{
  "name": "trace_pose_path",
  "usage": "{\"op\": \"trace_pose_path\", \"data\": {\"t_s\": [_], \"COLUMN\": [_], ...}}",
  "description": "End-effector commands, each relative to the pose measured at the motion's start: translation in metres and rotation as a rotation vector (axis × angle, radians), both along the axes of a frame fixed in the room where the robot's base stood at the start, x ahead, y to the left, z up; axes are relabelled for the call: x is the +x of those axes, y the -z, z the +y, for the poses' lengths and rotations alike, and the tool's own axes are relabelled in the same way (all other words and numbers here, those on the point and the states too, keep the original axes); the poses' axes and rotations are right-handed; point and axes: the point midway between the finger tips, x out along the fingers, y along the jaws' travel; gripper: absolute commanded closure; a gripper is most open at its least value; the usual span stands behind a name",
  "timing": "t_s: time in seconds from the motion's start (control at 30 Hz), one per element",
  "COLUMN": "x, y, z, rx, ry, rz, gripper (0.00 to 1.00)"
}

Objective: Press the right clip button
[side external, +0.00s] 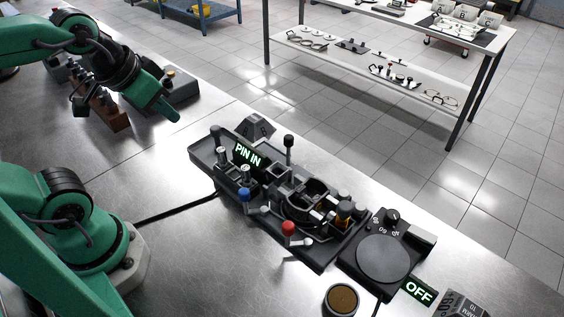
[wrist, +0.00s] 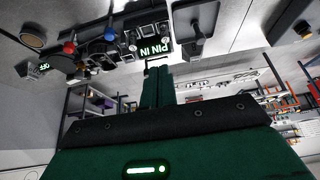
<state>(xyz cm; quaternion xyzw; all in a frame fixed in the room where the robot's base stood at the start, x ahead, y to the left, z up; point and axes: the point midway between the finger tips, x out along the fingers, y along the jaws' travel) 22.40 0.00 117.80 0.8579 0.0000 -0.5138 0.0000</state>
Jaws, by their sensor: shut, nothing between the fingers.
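A black fixture (side external: 205,163) with a lit "PIN IN" sign (side external: 247,154) stands on the metal bench. It carries a blue-knobbed lever (side external: 244,194), a red-knobbed lever (side external: 288,228), a black-knobbed lever (side external: 289,141) and small silver-topped posts (side external: 245,172). I cannot tell which part is the right clip button. My green gripper (side external: 172,114) is shut and empty, above the bench, up and left of the fixture and apart from it. In the wrist view, my gripper (wrist: 157,70) points toward the sign (wrist: 156,47), with the blue knob (wrist: 69,47) and red knob (wrist: 82,66) beyond.
A round black plate unit (side external: 384,262) with a dial and an "OFF" sign (side external: 419,290) sits right of the fixture. A round brown-topped cup (side external: 342,299) stands in front. A black cable crosses the otherwise bare bench left of the fixture.

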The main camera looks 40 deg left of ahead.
Motion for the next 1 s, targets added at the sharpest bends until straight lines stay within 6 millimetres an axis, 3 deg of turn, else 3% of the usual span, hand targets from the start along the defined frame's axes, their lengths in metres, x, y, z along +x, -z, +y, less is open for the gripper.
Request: {"op": "trace_pose_path", "data": {"t_s": [0.73,1.0], "x": [0.001,0.016], "y": [0.000,-0.001], "z": [0.000,-0.006], "rx": [0.001,0.018], "ry": [0.003,0.059], "rz": [-0.001,-0.014], "gripper": [1.00,1.00]}}
